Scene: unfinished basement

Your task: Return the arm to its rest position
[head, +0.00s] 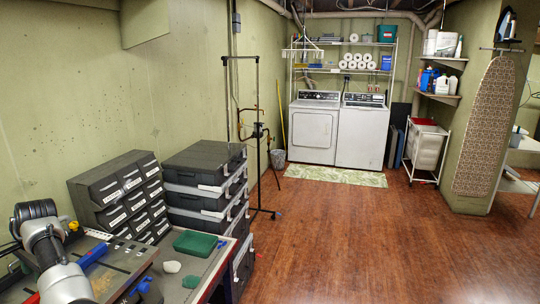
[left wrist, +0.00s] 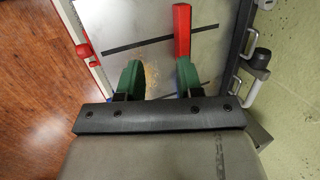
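My left arm shows at the lower left of the head view, a grey-white arm with a dark joint, over the near left end of the workbench (head: 126,250). I cannot make out its fingers there. In the left wrist view my left gripper (left wrist: 158,66) has two green fingers standing well apart, with nothing between them. Beyond them lies a grey metal surface (left wrist: 140,28) with a black stripe, and a red bar (left wrist: 182,22) close to the right finger; whether they touch I cannot tell. My right gripper is not in view.
On the bench are a dark green box (head: 195,243), a white lump (head: 171,267) and a small green item (head: 191,282). Drawer units (head: 125,195) and stacked dark cases (head: 205,185) stand by the wall. The wooden floor (head: 360,240) to the right is clear.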

